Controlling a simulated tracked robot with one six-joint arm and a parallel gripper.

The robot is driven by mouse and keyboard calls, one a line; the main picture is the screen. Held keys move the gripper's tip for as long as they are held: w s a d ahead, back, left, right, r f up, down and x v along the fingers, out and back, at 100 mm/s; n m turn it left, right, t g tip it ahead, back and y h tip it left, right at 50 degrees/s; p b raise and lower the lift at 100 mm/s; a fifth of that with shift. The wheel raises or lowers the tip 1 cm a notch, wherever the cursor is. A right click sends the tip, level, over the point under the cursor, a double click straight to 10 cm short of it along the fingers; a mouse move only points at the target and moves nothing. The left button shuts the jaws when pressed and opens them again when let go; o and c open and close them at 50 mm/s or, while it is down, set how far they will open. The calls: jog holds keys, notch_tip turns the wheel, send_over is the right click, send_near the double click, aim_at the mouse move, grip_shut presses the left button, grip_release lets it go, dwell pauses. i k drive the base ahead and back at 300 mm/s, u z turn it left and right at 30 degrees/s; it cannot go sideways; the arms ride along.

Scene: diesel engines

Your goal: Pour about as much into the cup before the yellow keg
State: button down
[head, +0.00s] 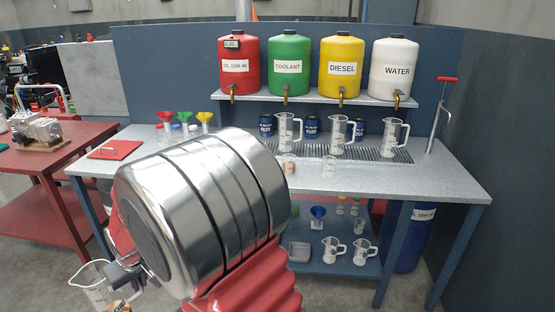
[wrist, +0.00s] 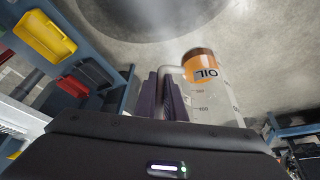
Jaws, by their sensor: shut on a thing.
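My gripper (head: 120,274) is at the lower left of the head view, shut on a clear measuring jug (head: 93,287). The jug also shows in the wrist view (wrist: 208,105), with an OIL label and an amber-brown patch; the liquid level is hard to tell. The yellow keg (head: 341,66), marked DIESEL, stands on the shelf. A small clear cup (head: 329,163) stands on the bench in front of it and looks empty. A similar small cup (head: 289,166) to its left seems to hold something brownish. My gripper is far to the left of both cups, below bench height.
Red (head: 239,64), green (head: 289,66) and white (head: 393,69) kegs share the shelf. Large jugs stand on the drip grille (head: 375,154) behind the cups. Coloured funnels and a red mat (head: 115,150) are at left. The bench's front right is clear.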

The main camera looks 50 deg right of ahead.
aim_at(329, 167)
jog(key=z, duration=0.9)
jog(key=i, duration=1)
jog(key=z, duration=0.1)
